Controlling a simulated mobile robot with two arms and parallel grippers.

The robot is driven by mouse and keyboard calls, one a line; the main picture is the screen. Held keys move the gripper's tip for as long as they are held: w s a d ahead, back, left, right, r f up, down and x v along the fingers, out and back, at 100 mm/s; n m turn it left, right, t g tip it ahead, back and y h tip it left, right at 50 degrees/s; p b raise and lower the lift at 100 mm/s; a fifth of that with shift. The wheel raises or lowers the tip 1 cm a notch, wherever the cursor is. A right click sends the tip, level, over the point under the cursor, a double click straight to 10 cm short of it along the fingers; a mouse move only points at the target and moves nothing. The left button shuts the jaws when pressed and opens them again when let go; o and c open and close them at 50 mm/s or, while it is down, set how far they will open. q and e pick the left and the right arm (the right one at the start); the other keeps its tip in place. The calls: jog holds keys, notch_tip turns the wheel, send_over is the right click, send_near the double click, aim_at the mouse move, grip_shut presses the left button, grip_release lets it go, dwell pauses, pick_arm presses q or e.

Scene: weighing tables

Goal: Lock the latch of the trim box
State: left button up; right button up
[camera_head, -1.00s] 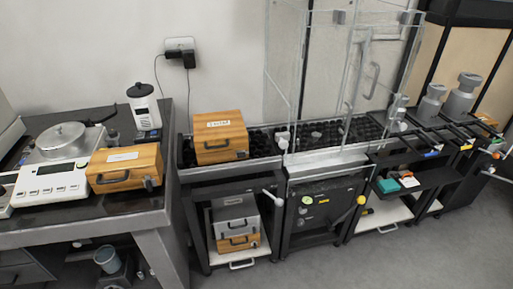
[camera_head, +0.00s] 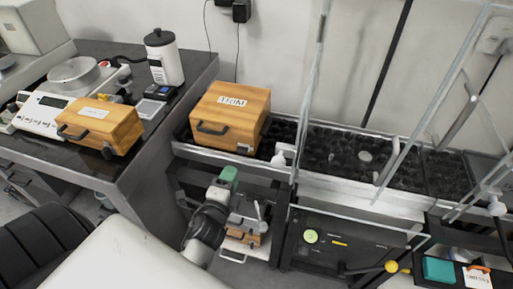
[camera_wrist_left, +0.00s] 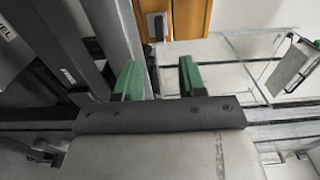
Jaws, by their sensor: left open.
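The trim box (camera_head: 232,108) is a wooden case labelled TRIM, standing on the black-studded bench in the head view. Its dark handle is on the front, and its small dark latch (camera_head: 244,148) is at the lower right of the front. My left gripper (camera_head: 228,175) is below and in front of the box, apart from it. In the left wrist view its green fingers (camera_wrist_left: 160,78) are spread with nothing between them. A wooden face (camera_wrist_left: 190,18) with a dark and white fitting (camera_wrist_left: 157,26) shows beyond the fingers. The latch's exact position is too small to tell.
Another wooden case (camera_head: 101,124) sits on the left table beside a white balance (camera_head: 48,112). A clear-panelled enclosure (camera_head: 315,95) rises right of the trim box. A small white-topped item (camera_head: 281,152) stands near the box's right side. Smaller cases sit on the shelf below.

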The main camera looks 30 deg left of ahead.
aim_at(241, 153)
pick_arm(q)
jog(key=x, duration=1)
jog(key=shift+a, duration=0.2)
jog(key=shift+s, duration=0.1)
jog(key=shift+c, duration=0.4)
grip_shut()
